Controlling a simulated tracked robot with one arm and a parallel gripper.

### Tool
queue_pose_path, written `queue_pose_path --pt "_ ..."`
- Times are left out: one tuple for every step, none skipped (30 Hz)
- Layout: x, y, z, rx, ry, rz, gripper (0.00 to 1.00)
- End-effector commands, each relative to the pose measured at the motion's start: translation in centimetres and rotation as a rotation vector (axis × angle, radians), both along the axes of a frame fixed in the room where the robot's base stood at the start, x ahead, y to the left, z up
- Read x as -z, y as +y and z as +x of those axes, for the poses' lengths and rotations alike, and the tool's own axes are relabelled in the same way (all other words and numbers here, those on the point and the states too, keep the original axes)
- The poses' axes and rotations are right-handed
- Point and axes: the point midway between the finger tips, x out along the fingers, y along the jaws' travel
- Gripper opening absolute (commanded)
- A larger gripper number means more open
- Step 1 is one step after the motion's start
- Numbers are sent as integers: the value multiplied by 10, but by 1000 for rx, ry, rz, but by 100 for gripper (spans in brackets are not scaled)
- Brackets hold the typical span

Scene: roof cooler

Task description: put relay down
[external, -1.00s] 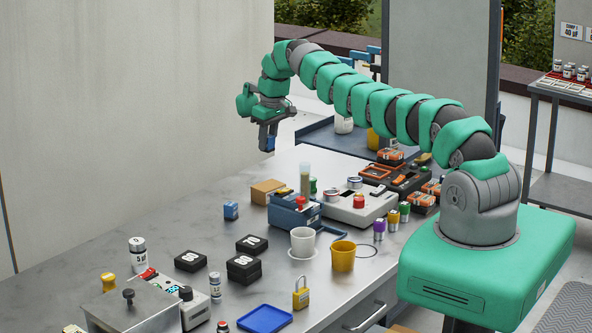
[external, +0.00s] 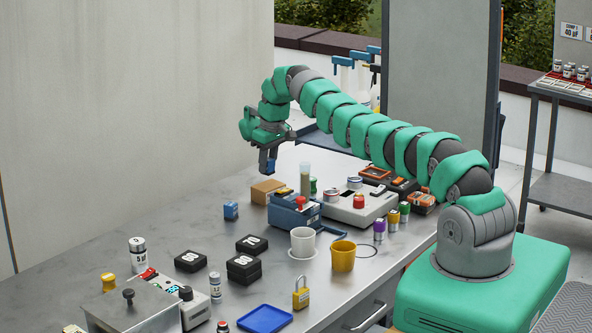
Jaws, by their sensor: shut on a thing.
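My gripper (external: 267,159) points down over the far part of the grey workbench (external: 150,235). It is shut on a small blue relay (external: 270,167), mostly hidden between the fingers. The held relay appears just above the brown box (external: 266,191) in the picture. I cannot tell how much gap there is between it and the bench top. A second blue relay (external: 231,210) stands on the bench, left of the brown box and apart from it.
White (external: 302,242) and yellow (external: 343,256) cups are nearer. Black blocks (external: 243,268) lie at front left. The bench left of the second relay is clear.

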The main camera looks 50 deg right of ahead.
Motion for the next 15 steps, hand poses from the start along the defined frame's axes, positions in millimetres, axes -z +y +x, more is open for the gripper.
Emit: queue_pose_path --pt "6 0 0 0 0 0 5" --pt "8 0 0 0 0 0 5" --pt "11 0 0 0 0 0 5" --pt "14 0 0 0 0 1 5" --pt "15 2 0 -2 2 1 5" --pt "18 2 1 -2 1 0 5" --pt "20 1 1 -2 0 -1 5" --pt "23 0 1 -1 -1 -2 5" --pt "26 0 1 0 0 -1 5" --pt "29 1 0 -1 1 -1 5" --pt "31 1 0 -1 3 0 5" --pt "33 1 0 -1 3 0 5" --pt "34 1 0 -1 2 0 5" --pt "34 0 0 -1 2 0 5" --pt "34 0 0 -1 1 -1 5"
